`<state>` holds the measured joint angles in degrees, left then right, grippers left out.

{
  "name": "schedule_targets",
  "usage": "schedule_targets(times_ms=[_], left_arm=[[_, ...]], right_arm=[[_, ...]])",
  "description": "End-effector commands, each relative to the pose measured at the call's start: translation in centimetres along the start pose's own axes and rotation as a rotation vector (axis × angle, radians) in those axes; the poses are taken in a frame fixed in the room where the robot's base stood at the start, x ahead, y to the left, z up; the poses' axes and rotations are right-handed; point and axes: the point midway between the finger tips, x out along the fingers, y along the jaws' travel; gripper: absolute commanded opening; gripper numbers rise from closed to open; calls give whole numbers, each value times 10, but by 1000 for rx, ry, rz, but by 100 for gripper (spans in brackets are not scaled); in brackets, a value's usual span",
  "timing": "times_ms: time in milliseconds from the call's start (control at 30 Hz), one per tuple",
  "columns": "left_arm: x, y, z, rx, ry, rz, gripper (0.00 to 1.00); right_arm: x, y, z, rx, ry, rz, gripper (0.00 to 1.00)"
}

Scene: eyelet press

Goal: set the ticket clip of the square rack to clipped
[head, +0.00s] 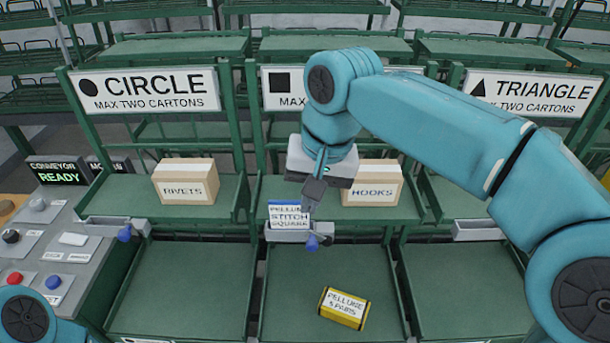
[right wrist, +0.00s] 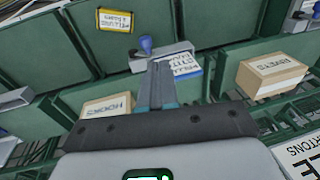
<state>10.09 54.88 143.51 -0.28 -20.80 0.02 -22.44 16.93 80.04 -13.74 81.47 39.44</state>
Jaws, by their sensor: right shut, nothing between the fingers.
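The ticket clip (head: 287,235) of the square rack is a grey metal bar on the shelf's front edge, with a blue knob (head: 312,242) at its right end. A white ticket (head: 286,216) with a blue top, reading PELLUNE STITCH SQUARE, stands at the clip. I cannot tell whether the clip grips it. My right gripper (head: 309,203) is shut and empty, its fingertips just above the clip and in front of the ticket's right edge. In the right wrist view the fingers (right wrist: 161,80) point at the clip (right wrist: 163,56), near its knob (right wrist: 146,45). My left gripper is out of view.
Cartons RIVETS (head: 184,182) and HOOKS (head: 371,184) sit on the shelves. A yellow PELLUNE packet (head: 343,308) lies on the lower square tray. The circle rack's clip (head: 112,227) is at left. A control panel (head: 40,250) stands at far left.

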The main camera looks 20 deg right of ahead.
Motion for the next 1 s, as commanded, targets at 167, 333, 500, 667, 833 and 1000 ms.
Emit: schedule_targets(times_ms=[167,333,500,667,833,1000], left_arm=[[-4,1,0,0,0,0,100],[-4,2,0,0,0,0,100],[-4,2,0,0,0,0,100],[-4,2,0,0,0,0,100],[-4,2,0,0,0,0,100],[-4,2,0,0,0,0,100]], right_arm=[[-28,-10,-1,-1,1,-1,0],[-38,-12,0,0,-1,1,0],[-40,-13,0,0,-1,1,0],[-39,-14,0,0,-1,1,0],[-39,-14,0,0,-1,1,0],[-39,-14,2,-1,-1,1,0]])
